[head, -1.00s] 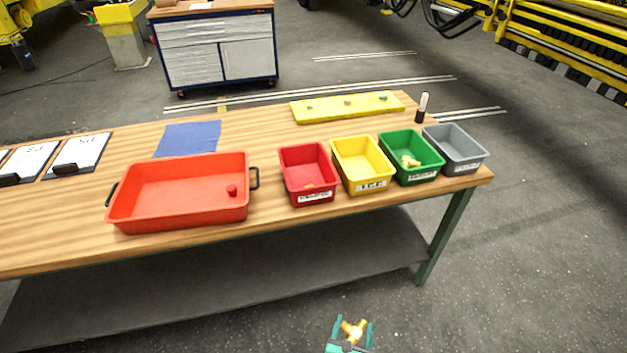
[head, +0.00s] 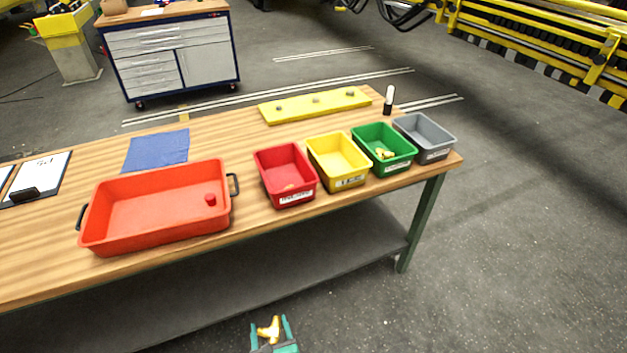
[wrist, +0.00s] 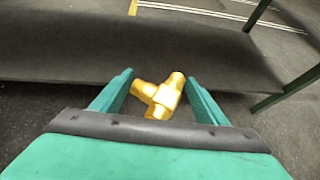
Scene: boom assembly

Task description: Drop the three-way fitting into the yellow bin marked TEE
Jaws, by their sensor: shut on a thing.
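My gripper (head: 270,330) is at the bottom of the head view, in front of the table and below its top. It is shut on the brass three-way fitting (wrist: 160,97), which shows between the two teal fingers in the wrist view. The fitting also shows in the head view (head: 269,329). The yellow bin (head: 338,160) stands on the table between the red bin and the green bin. It looks empty, and the lettering on its front label is too small to read. My gripper is well apart from it, nearer and lower.
A red bin (head: 286,175) holds a small item, a green bin (head: 384,149) holds brass pieces, and a grey bin (head: 425,137) stands at the right end. A large orange-red tray (head: 157,208) is to the left. The table's front edge and lower shelf (head: 240,285) face my gripper.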

